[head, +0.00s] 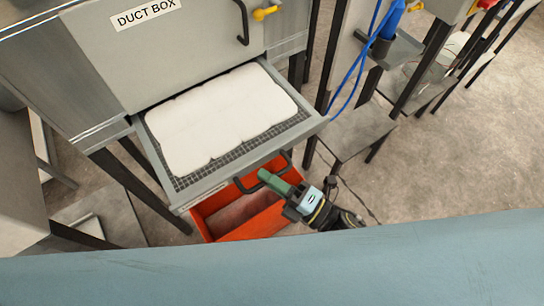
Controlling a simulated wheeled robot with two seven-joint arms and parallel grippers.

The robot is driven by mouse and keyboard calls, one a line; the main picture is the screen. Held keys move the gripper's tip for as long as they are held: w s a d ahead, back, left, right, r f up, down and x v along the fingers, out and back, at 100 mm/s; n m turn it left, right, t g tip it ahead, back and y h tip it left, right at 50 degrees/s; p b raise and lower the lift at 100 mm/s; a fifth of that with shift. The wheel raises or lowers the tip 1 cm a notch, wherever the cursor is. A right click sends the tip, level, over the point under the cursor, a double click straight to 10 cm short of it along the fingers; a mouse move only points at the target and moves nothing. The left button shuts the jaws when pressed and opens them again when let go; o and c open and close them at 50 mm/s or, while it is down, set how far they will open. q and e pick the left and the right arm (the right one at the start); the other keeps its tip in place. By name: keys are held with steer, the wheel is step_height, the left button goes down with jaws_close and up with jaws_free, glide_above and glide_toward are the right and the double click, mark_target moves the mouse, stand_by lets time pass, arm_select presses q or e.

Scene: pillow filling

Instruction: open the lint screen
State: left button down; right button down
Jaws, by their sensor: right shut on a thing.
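The lint screen (293,121) is a grey-framed drawer with a dark mesh, standing pulled out from under the duct box (190,50). A thick white sheet of lint (222,115) covers most of the mesh, leaving mesh bare along the front and right edges. A dark bar handle (243,188) is on the screen's front edge. My right gripper (268,177), with green fingers, is at this handle and shut on it. The fingers hide part of the handle. My left gripper is not in view.
An orange open bin (240,226) stands on the floor below the screen's front edge. A dark handle (241,22) and a yellow latch (265,12) are on the duct box front. A stand with a blue hose (352,70) is at the right. Open floor lies farther right.

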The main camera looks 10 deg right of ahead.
steer(key=shift+s+d, duration=0.3)
steer(key=shift+s, duration=0.15)
steer(key=c, duration=1.5)
jaws_free()
steer(key=b+v, duration=0.2)
steer(key=v, duration=1.1)
steer(key=shift+d, duration=0.15)
steer(key=shift+s, duration=0.1)
